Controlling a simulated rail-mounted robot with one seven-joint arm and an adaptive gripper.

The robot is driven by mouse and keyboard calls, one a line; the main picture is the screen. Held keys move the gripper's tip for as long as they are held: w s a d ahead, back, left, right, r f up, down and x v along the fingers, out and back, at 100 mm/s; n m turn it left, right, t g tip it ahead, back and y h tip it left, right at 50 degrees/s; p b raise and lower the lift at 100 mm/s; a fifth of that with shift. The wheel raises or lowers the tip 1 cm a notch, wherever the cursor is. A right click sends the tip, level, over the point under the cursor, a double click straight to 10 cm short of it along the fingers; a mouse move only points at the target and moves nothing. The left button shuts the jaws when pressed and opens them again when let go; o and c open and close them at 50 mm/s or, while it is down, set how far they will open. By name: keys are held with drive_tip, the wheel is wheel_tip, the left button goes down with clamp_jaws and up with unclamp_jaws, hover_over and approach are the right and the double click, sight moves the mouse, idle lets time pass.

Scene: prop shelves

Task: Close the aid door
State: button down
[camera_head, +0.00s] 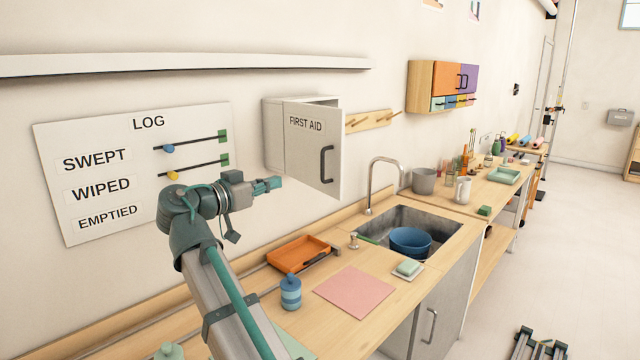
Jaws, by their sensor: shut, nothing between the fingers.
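The white first aid cabinet (273,135) hangs on the wall near the middle of the head view. Its door (303,155), labelled FIRST AID, is hinged on the left and stands ajar, with its right edge out from the cabinet body. A dark vertical handle (327,165) sits near the door's right edge. The cabinet's inside is mostly hidden behind the door. My gripper (276,183) is shut and empty, with teal fingers pointing right. It appears in the picture just below and left of the door's lower left corner; whether it touches the cabinet is unclear.
A LOG board (110,215) is on the wall at left, behind my arm. Below are an orange tray (301,249), a blue bottle (290,291), a pink mat (355,291) and a sink (440,227) with a tall faucet (371,180). A peg rail (369,121) is right of the cabinet.

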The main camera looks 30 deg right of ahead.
drive_tip(key=s+p+x, duration=0.1)
drive_tip(key=p+x, duration=0.3)
drive_tip(key=x, duration=0.9)
drive_tip(key=shift+d+r+m, duration=0.2)
drive_tip(key=shift+r+m, duration=0.2)
drive_tip(key=shift+r, duration=0.15)
drive_tip(key=shift+s, duration=0.15)
